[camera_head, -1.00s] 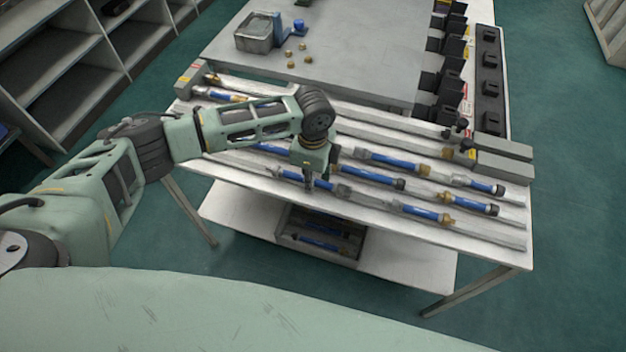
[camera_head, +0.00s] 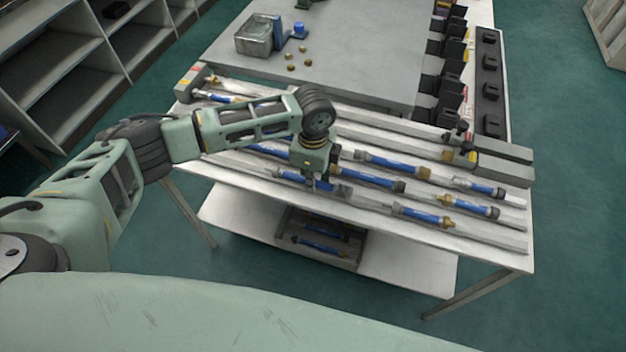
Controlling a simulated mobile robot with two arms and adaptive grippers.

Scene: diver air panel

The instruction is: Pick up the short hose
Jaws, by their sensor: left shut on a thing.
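Several blue hoses with metal end fittings lie in rows between pale rails on the white table. My left gripper (camera_head: 320,184) points down at the front row, left of the table's middle. It is shut on a blue hose (camera_head: 292,178) with a grey fitting at its left end and a dark one at its right. The gripper hides part of this hose's middle. The hose lies level at the row; I cannot tell whether it is clear of the table. Another blue hose (camera_head: 423,215) lies farther right in the same row. My right gripper is not in view.
Other hoses (camera_head: 380,181) (camera_head: 393,162) lie just behind. A metal bin (camera_head: 254,46) and small brass fittings stand on the grey top at the back. Black holders line its right side. A crate (camera_head: 345,261) with hoses sits on the lower shelf.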

